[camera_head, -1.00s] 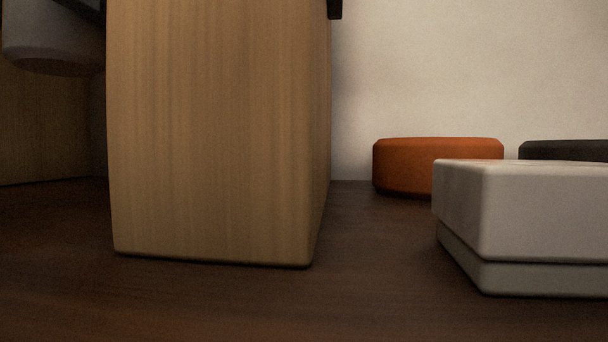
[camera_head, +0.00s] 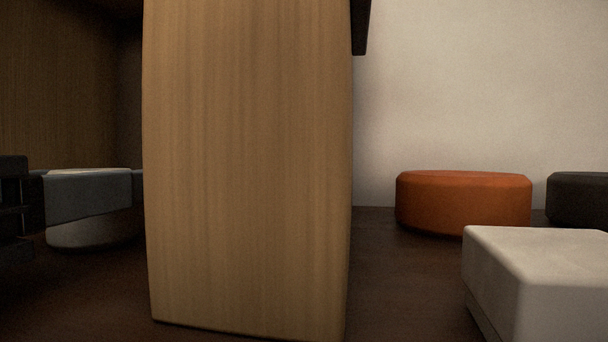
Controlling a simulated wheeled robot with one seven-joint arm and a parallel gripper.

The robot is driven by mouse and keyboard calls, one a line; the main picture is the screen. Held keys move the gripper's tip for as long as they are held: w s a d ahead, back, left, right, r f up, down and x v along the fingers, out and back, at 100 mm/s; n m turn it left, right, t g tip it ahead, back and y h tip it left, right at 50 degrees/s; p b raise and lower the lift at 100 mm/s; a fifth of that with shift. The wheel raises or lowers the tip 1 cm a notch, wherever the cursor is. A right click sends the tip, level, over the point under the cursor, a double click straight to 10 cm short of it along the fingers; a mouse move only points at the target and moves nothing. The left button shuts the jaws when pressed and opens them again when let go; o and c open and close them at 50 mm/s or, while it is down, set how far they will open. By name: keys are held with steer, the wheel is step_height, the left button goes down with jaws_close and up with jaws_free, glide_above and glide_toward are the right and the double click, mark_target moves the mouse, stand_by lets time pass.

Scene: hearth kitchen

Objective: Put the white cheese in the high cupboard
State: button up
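My gripper (camera_head: 88,195) is at the left edge, its dark body cut off by the frame. A grey finger runs across the front of a pale, round, flat thing, the white cheese by its look (camera_head: 95,234). Its underside shows below the finger and a light strip of its top above. The gripper looks shut on it; the far finger is mostly hidden. The cheese is low over the dark brown surface; I cannot tell whether it touches. A wood-lined space (camera_head: 60,80) lies behind it, perhaps the high cupboard's inside; I cannot be sure.
A tall wooden panel (camera_head: 248,170) stands in the middle, just right of the gripper, with a dark piece (camera_head: 360,25) at its upper right edge. Right of it are an orange round thing (camera_head: 463,203), a dark one (camera_head: 580,200) and a white block (camera_head: 540,275).

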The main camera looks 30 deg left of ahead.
steer(key=o, duration=1.5)
steer(key=b+v, duration=0.4)
steer(key=v, duration=0.8)
steer(key=shift+b, duration=0.35)
